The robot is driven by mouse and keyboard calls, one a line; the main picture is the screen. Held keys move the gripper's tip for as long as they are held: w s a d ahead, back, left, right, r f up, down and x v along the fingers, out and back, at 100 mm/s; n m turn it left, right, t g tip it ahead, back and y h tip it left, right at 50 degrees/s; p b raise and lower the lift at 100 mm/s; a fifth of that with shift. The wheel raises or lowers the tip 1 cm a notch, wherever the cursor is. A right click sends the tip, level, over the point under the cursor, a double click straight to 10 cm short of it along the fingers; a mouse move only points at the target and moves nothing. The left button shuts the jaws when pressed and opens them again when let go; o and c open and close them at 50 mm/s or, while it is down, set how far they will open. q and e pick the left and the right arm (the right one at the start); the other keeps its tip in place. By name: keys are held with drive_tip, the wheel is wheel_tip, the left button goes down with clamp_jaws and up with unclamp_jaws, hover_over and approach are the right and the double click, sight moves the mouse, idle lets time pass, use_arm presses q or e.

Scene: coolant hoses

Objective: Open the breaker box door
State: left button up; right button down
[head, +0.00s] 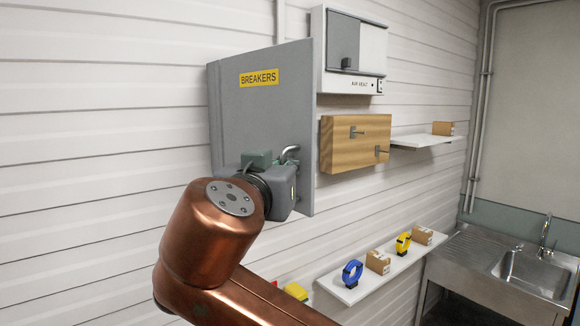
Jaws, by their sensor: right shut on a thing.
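The breaker box door (245,115) is a flat grey panel with a yellow BREAKERS label. It is ajar: its right edge stands out from the wall, and its left edge is closer to the wall. The door handle (291,150) is a small metal lever low on the right side of the door, mostly hidden by my gripper. My right gripper (285,172) is at the handle and shut on it; its fingertips are largely hidden behind its own body. The inside of the box is hidden behind the door. My left gripper is not in view.
Right of the door are a grey-white wall box (350,55), a wooden block (343,148) with metal hooks, and a small shelf (420,140). A lower shelf (385,268) holds blue and yellow clamps and cartons. A sink (535,270) stands far right. The wall to the left is bare.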

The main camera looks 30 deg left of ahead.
drive_tip(key=c, duration=2.3)
unclamp_jaws()
drive_tip(key=shift+c, duration=0.2)
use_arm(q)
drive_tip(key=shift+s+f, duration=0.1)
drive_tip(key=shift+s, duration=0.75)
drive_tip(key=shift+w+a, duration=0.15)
use_arm(e)
drive_tip(key=shift+s, duration=0.2)
drive_tip(key=v, duration=1.1)
drive_tip(key=shift+s+d, duration=0.25)
drive_tip(key=shift+s, duration=0.1)
